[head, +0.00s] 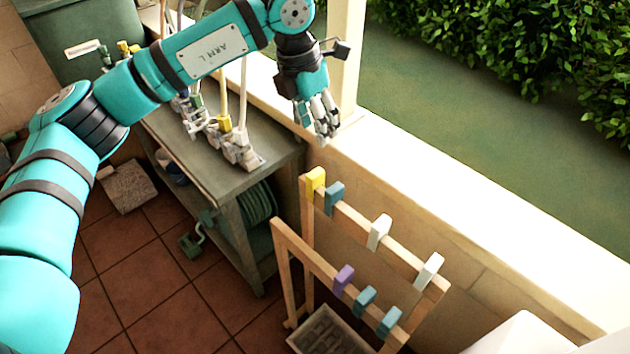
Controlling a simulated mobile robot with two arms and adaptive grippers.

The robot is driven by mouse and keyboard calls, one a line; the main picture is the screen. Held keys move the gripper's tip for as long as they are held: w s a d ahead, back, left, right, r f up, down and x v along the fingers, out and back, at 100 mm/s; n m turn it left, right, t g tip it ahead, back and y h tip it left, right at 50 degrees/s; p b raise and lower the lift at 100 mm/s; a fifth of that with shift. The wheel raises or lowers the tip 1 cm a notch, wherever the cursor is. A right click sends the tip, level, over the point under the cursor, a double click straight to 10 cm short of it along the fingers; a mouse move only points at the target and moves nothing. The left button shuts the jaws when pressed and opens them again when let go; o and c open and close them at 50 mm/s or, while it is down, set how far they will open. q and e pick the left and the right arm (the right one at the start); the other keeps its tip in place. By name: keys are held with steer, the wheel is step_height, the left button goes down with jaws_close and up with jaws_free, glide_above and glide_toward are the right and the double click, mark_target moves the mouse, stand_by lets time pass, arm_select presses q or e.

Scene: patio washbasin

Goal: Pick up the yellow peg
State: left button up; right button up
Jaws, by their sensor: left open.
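The yellow peg (316,181) is clipped on the rear rail of a wooden rack (368,227), at its left end. A blue-grey peg (334,197) sits just right of it. My left gripper (325,126) is open and empty, pointing down above the yellow peg and apart from it. It hangs close to the cream wall ledge and the post. My right gripper is not in view.
White pegs (379,232) sit further right on the rear rail; a purple peg (343,278) and blue ones are on the front rail. A grey-green bench (215,168) with pipe fittings stands left. The cream ledge (460,195) runs behind the rack. A tray (328,332) lies below.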

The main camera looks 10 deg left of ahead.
arm_select(q)
steer(key=a, duration=0.2)
steer(key=y+p, duration=0.1)
steer(key=p, duration=0.3)
glide_toward(315, 173)
steer(key=f, duration=0.5)
steer(key=shift+w+d, duration=0.2)
steer(key=shift+f+p, duration=0.3)
steer(key=shift+p, duration=0.1)
steer(key=f, duration=0.1)
steer(key=f+p, duration=0.2)
steer(key=shift+w+d+f, duration=0.15)
steer(key=shift+w+f, duration=0.1)
steer(key=shift+f, duration=0.05)
steer(key=shift+w+f, duration=0.1)
steer(key=shift+f, duration=0.45)
steer(key=c, duration=0.9)
